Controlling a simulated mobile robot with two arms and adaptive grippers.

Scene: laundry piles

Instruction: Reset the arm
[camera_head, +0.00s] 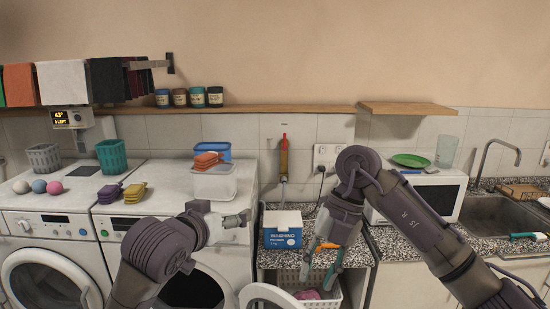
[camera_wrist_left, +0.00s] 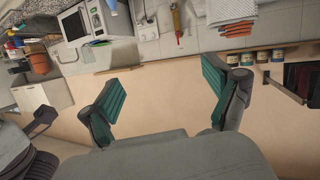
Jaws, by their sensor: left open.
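My left arm comes in from the lower left in the head view. Its gripper (camera_head: 240,222) is in front of the right-hand washing machine, below a clear tub. In the left wrist view the left gripper (camera_wrist_left: 162,95) has its two teal pads wide apart, with nothing between them, against the plain wall. My right arm bends over the counter from the right. Its gripper (camera_head: 319,272) points down in front of the speckled counter, above a white basket. Its fingers look spread, with nothing clearly held.
A blue-and-white box (camera_head: 283,230) stands between my grippers. The clear tub (camera_head: 214,184) sits on the right-hand washer (camera_head: 165,195). A white basket (camera_head: 325,301) with pink cloth is under the counter. A microwave (camera_head: 430,193) stands behind my right arm, left of the sink (camera_head: 500,217).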

